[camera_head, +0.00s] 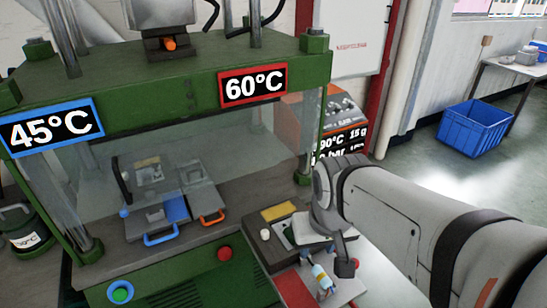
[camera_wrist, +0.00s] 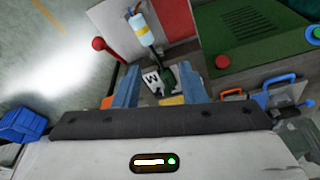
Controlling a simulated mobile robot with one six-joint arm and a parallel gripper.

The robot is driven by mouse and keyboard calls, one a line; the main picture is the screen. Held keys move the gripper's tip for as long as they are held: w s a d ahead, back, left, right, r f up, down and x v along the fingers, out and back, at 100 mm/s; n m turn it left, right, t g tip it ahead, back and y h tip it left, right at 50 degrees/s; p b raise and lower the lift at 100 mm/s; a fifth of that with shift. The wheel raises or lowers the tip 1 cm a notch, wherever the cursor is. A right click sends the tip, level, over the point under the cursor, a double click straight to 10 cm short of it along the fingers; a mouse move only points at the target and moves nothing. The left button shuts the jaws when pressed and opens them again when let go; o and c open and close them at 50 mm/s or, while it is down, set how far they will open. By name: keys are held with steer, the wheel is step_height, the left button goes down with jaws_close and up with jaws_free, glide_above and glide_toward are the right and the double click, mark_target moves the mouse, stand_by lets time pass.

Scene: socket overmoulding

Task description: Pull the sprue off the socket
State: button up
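My gripper (camera_wrist: 160,72) is open in the wrist view, its two blue-grey fingers apart. A small dark green piece (camera_wrist: 168,76) shows between the fingers, beside a white piece with dark marks (camera_wrist: 152,80). I cannot tell which of these is the socket or the sprue, nor whether a finger touches either.
A light-blue cylinder (camera_wrist: 143,24) with a dark stem stands close beyond the fingers, also seen in the head view (camera_head: 321,275). A red knob (camera_wrist: 98,43) is nearby. The green press (camera_head: 190,100) holds an open mould (camera_head: 175,208). A blue crate (camera_head: 474,127) sits on the floor.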

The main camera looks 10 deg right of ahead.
steer(key=w+n+g+p, duration=0.1)
steer(key=w+n+p, duration=0.1)
steer(key=w+p, duration=0.2)
steer(key=w+f+n+p, duration=0.1)
steer(key=w+n+p, duration=0.1)
steer(key=w+p, duration=0.2)
steer(key=w+f+n+g+p, duration=0.1)
steer(key=w+n+p, duration=0.1)
steer(key=w+p, duration=0.2)
steer(key=shift+w+a+g, duration=0.3)
steer(key=shift+w+a, duration=0.1)
steer(key=shift+w, duration=0.4)
steer(key=shift+w+f+n+p, duration=0.3)
steer(key=shift+f+p, duration=0.15)
steer(key=shift+f, duration=0.1)
steer(key=shift+f+p, duration=0.45)
steer(key=shift+f, duration=3.35)
steer(key=shift+c, duration=0.2)
jaws_close()
steer(key=c, duration=0.6)
jaws_free()
jaws_close()
